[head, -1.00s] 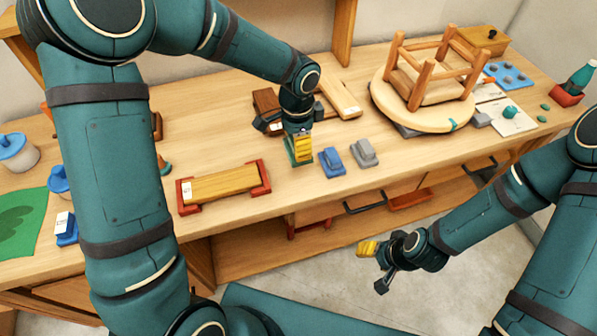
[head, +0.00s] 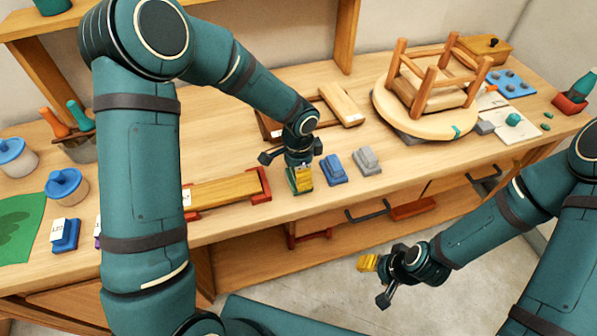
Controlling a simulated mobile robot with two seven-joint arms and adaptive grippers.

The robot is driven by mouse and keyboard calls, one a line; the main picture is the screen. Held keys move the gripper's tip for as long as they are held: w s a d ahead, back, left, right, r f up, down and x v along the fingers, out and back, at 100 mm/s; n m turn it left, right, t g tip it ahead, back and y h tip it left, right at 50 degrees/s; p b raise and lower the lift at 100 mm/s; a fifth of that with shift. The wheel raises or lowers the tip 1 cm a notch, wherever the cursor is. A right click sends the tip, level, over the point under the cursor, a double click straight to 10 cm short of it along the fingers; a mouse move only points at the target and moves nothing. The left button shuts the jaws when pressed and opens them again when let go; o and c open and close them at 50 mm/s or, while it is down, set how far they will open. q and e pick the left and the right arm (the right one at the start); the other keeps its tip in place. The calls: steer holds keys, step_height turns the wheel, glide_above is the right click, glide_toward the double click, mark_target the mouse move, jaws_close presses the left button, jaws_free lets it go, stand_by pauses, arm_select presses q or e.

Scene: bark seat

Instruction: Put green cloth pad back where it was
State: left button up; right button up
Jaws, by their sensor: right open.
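The green cloth pad (head: 291,184) is a small green block at the left end of a row with a blue block (head: 334,169) and a grey block (head: 367,160) on the bench. My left gripper (head: 301,178) points down with its yellow-padded fingers around the pad and appears shut on it. The fingers hide much of the pad. The pad is low, at about bench height; I cannot tell whether its underside touches. My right gripper (head: 375,280) is open and empty, in front of the bench over the floor.
A wooden bar with red ends (head: 225,191) lies left of the pad. Behind are a wooden tray (head: 272,128) and an upturned stool (head: 425,105). Blue-lidded jars (head: 66,190) and a green mat (head: 20,228) are at left. The bench front edge is close before the pad.

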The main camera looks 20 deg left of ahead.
arm_select(q)
steer(key=shift+f, duration=0.2)
steer(key=o, duration=1.2)
steer(key=shift+c, duration=0.2)
steer(key=shift+w+r, duration=0.1)
steer(key=shift+r, duration=0.45)
step_height(320, 180, up, 11)
steer(key=p, duration=0.2)
steer(key=shift+r, duration=0.15)
